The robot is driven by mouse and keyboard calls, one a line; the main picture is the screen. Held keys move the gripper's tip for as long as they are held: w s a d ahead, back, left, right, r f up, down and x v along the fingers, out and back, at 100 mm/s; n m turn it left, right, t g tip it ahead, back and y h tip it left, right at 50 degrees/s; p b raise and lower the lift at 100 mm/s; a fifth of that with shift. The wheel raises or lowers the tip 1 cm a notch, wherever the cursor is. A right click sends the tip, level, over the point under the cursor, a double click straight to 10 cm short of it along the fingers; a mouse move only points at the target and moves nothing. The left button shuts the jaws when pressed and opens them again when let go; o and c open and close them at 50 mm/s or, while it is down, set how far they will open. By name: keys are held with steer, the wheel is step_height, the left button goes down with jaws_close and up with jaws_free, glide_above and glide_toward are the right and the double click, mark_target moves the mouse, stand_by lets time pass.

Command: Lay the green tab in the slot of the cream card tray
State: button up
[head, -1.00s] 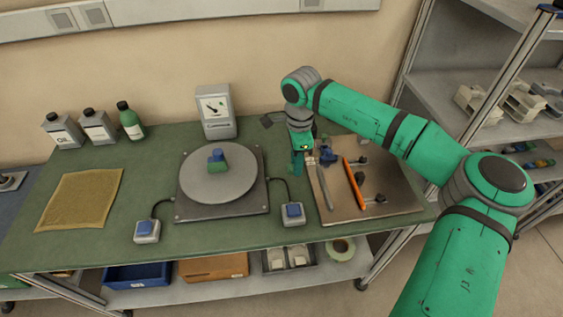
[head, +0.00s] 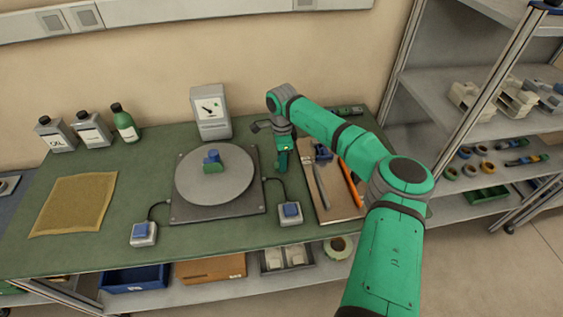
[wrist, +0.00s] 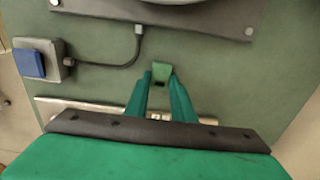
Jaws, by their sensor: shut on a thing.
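My gripper (head: 282,168) is low over the green table, between the turntable and the tool board. In the wrist view its two green fingers are shut on a small green tab (wrist: 161,72), which sticks out past the fingertips. In the head view the tab cannot be told apart from the green fingers. Cream slotted trays (head: 516,101) stand on the shelf rack at the right; I cannot tell which is the card tray.
The grey turntable (head: 240,190) bears a blue and green piece (head: 213,162). A blue button box (head: 290,213) and its cable lie close to my gripper. The tool board (head: 322,207) with an orange tool is just right. Bottles and a gauge stand at the back.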

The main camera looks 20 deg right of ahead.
steer(key=shift+f, duration=0.35)
steer(key=shift+f, duration=0.1)
steer(key=o, duration=1)
